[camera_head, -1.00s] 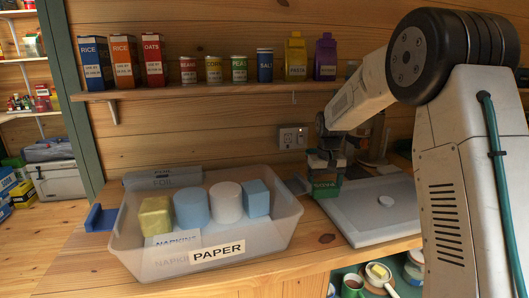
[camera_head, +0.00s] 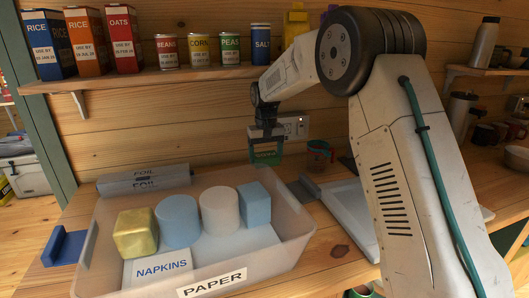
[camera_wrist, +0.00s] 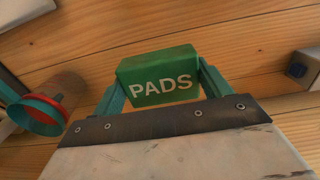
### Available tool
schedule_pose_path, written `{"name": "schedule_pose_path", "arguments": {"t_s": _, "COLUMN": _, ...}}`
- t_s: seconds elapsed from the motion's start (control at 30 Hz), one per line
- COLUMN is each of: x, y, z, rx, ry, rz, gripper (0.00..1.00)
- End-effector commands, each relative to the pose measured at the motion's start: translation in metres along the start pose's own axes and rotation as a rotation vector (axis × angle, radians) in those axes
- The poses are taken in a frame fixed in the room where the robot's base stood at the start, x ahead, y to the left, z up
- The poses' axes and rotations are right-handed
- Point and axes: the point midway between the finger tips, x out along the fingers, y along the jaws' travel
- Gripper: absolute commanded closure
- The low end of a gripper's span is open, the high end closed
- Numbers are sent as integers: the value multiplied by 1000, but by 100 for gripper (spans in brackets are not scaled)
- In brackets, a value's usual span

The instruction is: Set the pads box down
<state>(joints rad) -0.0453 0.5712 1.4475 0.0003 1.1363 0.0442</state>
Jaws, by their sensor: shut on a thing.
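The pads box (camera_wrist: 158,78) is a small green box with white "PADS" lettering. In the wrist view it sits between the two teal fingers of my gripper (camera_wrist: 160,92), which is shut on it. In the head view the green box (camera_head: 266,157) hangs below my gripper (camera_head: 266,140), in front of the wooden wall. It appears raised above the counter, behind the right part of the clear bin labelled PAPER (camera_head: 298,240). Its underside and its exact height are not clear.
The bin holds a gold cube (camera_head: 136,234), cylinders, a blue cube (camera_head: 254,204) and napkins (camera_head: 160,268). A foil box (camera_head: 143,180) lies behind it. A grey tray (camera_head: 350,212) and a red-and-teal round object (camera_head: 320,152) are to the right. A shelf (camera_head: 150,79) of groceries is above.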

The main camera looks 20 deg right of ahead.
Motion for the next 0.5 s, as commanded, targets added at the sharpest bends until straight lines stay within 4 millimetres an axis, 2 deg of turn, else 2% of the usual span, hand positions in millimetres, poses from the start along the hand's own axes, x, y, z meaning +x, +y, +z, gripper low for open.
{"name": "schedule_pose_path", "arguments": {"t_s": 0.03, "x": -8, "y": -2, "z": -5, "rx": -3, "ry": 20, "rz": 0, "gripper": 49}}
{"name": "schedule_pose_path", "arguments": {"t_s": 0.13, "x": -2, "y": -1, "z": -6, "rx": -2, "ry": 21, "rz": 0, "gripper": 49}}
{"name": "schedule_pose_path", "arguments": {"t_s": 0.5, "x": 41, "y": 4, "z": -4, "rx": 4, "ry": 14, "rz": 0, "gripper": 49}}
